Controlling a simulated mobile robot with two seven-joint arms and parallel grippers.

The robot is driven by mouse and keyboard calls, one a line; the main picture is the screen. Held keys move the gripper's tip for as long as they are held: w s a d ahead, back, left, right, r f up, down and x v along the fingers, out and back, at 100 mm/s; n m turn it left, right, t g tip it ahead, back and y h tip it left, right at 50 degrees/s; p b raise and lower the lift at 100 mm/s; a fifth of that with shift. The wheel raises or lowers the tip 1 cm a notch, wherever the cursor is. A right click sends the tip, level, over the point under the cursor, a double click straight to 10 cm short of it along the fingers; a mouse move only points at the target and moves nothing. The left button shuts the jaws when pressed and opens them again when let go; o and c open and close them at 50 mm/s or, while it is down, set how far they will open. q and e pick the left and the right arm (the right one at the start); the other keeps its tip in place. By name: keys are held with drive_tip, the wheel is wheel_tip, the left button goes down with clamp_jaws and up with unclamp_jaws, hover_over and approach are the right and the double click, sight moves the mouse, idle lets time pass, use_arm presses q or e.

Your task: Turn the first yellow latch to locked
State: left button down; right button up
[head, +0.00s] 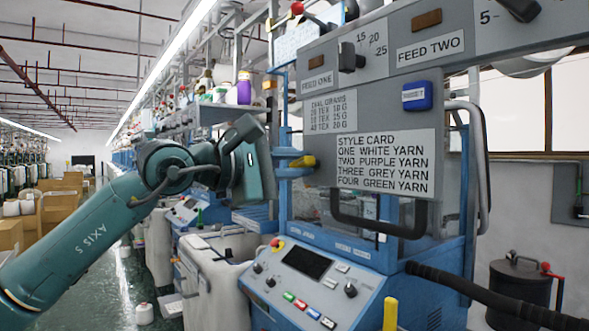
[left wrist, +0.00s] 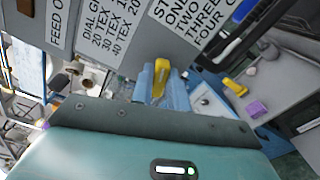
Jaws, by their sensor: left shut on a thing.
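The first yellow latch (head: 304,161) sticks out at the left edge of the grey panel, beside the style card. My left gripper (head: 294,163) reaches it from the left, with its blue fingers shut on the latch. The left wrist view also shows the latch (left wrist: 161,78) between the two blue fingers (left wrist: 154,86), below the printed cards. The fingers hide part of the latch, and I cannot read any lock marking by it. My right gripper is not in view.
A black bar handle (head: 380,222) hangs under the style card (head: 386,163). A blue control console (head: 312,280) with buttons juts out below. A grey bent pipe (head: 478,150) stands to the right. White bins (head: 215,272) and shelves of cones line the left side.

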use_arm(q)
drive_tip(key=shift+f+m, duration=0.1)
drive_tip(key=shift+m, duration=1.6)
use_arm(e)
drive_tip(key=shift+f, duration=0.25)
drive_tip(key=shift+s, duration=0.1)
use_arm(q)
drive_tip(key=c, duration=1.4)
unclamp_jaws()
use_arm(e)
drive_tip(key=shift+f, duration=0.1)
use_arm(q)
drive_tip(key=shift+s+a+b, duration=0.25)
drive_tip(key=shift+a+b, duration=0.15)
drive_tip(key=b+v, duration=0.2)
drive_tip(key=v, duration=1)
drive_tip(key=shift+s+b, duration=0.1)
drive_tip(key=shift+b, duration=0.2)
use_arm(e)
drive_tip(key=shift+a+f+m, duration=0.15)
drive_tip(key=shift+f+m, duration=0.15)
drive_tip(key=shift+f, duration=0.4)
